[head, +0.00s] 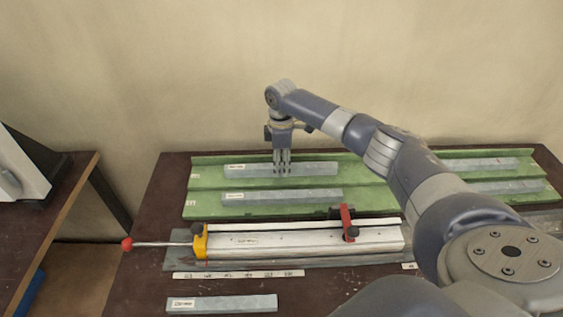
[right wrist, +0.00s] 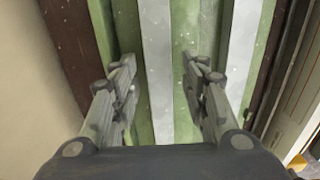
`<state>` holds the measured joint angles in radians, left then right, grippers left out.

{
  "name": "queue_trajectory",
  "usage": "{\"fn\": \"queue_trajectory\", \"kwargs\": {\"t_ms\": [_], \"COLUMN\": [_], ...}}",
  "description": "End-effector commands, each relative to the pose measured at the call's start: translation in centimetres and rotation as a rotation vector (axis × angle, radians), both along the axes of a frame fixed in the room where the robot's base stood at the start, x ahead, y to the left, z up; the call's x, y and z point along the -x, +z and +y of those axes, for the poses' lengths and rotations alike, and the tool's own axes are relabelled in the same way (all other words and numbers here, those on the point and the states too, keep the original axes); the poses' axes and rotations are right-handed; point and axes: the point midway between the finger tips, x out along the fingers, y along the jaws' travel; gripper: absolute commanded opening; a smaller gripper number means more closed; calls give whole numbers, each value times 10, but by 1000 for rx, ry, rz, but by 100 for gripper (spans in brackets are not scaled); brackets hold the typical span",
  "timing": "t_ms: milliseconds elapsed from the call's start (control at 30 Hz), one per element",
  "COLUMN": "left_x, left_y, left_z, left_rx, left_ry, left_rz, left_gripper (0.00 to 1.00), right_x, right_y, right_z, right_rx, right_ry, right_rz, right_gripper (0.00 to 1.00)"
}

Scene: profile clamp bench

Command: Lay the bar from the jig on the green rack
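The green rack (head: 200,182) lies along the back of the table, with grey bars on two levels. My right gripper (head: 283,170) is over the rear left bar (head: 318,169), which lies on the rack. In the right wrist view this bar (right wrist: 158,60) runs between the two fingers (right wrist: 160,85), with a gap on each side. The gripper is open. The jig (head: 280,241) stands in front of the rack, with a yellow end piece, a red-knobbed rod and a red clamp arm. I cannot tell whether a separate bar lies in it. My left gripper is out of view.
A front left bar (head: 280,196) and two right bars (head: 478,164) (head: 508,187) also lie on the rack. Another bar (head: 222,303) lies at the table's front. My right arm covers part of the rack. The wall is close behind it.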

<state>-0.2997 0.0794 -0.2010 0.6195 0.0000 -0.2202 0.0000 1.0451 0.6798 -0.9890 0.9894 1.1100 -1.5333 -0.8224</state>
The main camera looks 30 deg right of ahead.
Motion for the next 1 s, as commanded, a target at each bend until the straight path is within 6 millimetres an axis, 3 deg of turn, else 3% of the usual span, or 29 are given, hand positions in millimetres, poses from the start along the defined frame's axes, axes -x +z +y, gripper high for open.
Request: {"fn": "queue_trajectory", "kwargs": {"t_ms": [333, 800, 1000], "left_x": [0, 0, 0], "left_y": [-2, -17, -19], "left_z": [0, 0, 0], "left_rx": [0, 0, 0], "left_ry": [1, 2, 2], "left_rz": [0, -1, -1], "left_gripper": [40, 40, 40], "right_x": [-1, -1, 0], "right_y": [11, 103, 121], "right_z": [0, 0, 0], "right_rx": [0, -1, 0], "right_ry": [-1, -1, -1], "right_rz": [-1, -3, 0], "right_gripper": [41, 41, 41]}}
